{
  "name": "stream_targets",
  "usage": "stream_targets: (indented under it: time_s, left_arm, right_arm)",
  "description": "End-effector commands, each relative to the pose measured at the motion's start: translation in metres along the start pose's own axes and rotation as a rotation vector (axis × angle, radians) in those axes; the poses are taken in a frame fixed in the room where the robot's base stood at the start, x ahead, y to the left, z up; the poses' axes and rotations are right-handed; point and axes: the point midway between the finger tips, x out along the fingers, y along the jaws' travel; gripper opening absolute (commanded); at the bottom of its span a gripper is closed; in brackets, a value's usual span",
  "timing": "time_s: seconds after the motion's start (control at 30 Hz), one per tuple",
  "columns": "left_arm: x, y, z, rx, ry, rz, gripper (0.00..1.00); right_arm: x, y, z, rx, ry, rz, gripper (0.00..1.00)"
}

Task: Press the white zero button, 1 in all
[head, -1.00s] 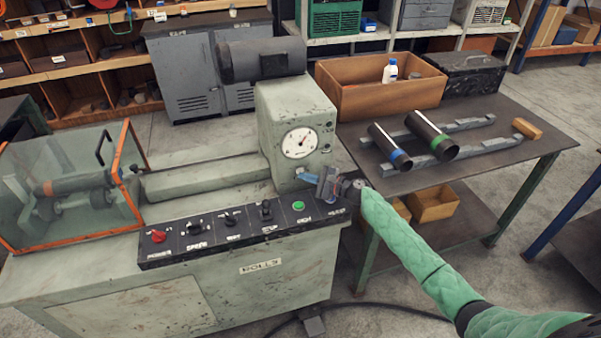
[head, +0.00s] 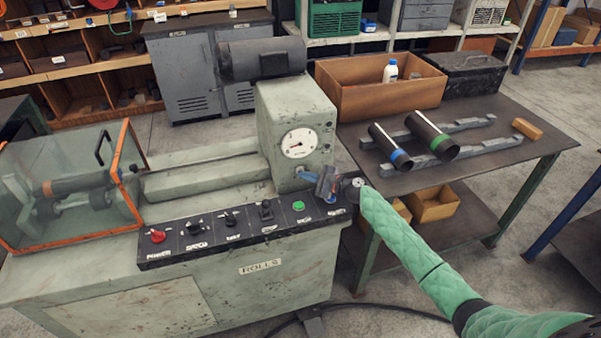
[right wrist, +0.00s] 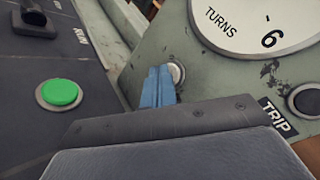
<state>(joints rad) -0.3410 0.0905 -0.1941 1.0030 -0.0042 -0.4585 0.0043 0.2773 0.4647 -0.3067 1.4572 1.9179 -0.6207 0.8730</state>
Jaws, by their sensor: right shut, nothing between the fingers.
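The white zero button (right wrist: 178,73) is a small pale round button below the dial on the machine's upright housing. It shows in the right wrist view, partly behind my blue fingertips. My right gripper (right wrist: 159,72) is shut and empty, with its tips right at the button's left side. I cannot tell whether they touch it. In the head view my right gripper (head: 305,174) reaches in from the right to the lower front of the housing (head: 285,110). The white dial (head: 299,143) sits just above the tips. My left gripper is not in view.
A green button (right wrist: 59,93) sits on the dark control panel (head: 180,250), along with a red knob (head: 158,236) and several black switches. A dark round knob (right wrist: 307,101) by the TRIP label is right of the fingers. A table (head: 500,165) with pipes stands to the right.

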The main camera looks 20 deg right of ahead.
Motion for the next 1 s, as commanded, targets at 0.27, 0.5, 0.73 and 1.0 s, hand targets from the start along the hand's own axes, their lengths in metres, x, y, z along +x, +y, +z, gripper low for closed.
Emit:
stream_targets:
  time_s: [0.27, 0.5, 0.73, 1.0]
  left_arm:
    - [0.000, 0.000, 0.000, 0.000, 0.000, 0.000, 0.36]
    - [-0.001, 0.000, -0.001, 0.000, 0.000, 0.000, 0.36]
    - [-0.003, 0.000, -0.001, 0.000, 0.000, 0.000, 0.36]
    - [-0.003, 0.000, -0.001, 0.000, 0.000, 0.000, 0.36]
  right_arm:
    - [0.000, 0.000, 0.000, 0.000, 0.000, -0.001, 0.00]
    - [-0.004, 0.002, 0.003, 0.000, 0.000, 0.000, 0.00]
    - [-0.011, 0.007, 0.008, 0.001, 0.000, -0.001, 0.00]
    - [-0.011, 0.008, 0.009, 0.000, 0.000, -0.001, 0.00]
